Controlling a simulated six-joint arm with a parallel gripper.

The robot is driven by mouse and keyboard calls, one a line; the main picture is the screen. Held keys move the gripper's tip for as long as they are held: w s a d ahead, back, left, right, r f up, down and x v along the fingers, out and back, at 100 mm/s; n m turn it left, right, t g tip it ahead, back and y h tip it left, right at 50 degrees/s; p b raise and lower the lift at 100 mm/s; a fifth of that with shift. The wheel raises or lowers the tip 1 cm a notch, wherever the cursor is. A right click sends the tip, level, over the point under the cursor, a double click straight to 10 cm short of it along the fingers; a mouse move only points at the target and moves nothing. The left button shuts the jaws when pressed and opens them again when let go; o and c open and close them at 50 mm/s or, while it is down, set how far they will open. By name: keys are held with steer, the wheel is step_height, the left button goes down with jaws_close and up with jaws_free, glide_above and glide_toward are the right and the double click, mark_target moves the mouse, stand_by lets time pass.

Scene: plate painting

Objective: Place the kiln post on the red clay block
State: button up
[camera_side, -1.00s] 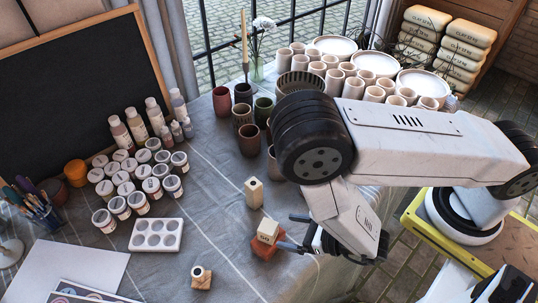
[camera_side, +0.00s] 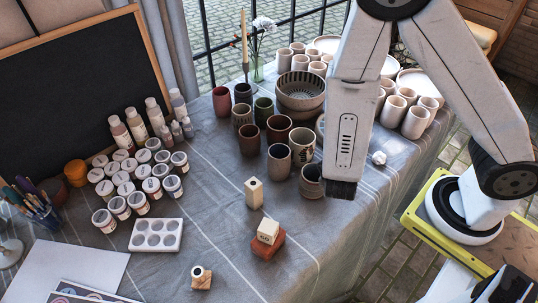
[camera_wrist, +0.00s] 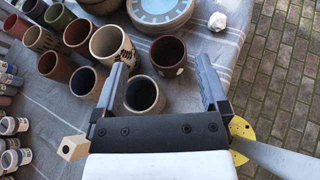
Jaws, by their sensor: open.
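A cream block with dark markings, seemingly the kiln post (camera_side: 268,231), rests on top of the red clay block (camera_side: 267,248) in the side view. The red block lies flat on the cloth, and the cream block sits slightly tilted or turned on it. My gripper (camera_wrist: 161,70) is open and empty in the wrist view, apart from both blocks. In the side view its dark end (camera_side: 341,189) is up and to the right of them, and its fingers are not clear there. Neither the red block nor the cream block on it shows in the wrist view.
A pale upright post (camera_side: 254,192) stands on the cloth behind the red block; a small holed piece (camera_side: 201,276) is at the front. Several cups surround my gripper's view, a grey cup (camera_wrist: 144,96) beneath it. A white palette (camera_side: 156,235) lies left.

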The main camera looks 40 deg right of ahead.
steer(key=s+r+m+g+y, duration=0.2)
steer(key=s+m+g+y, duration=0.5)
steer(key=m, duration=0.6)
steer(key=w+a+r+m+t+y, duration=0.2)
steer(key=w+r+m+t+y, duration=0.1)
steer(key=w+m, duration=0.5)
step_height(320, 180, up, 2)
steer(key=shift+r+m+y, duration=0.25)
steer(key=shift+m+y, duration=0.45)
steer(key=shift+m, duration=0.4)
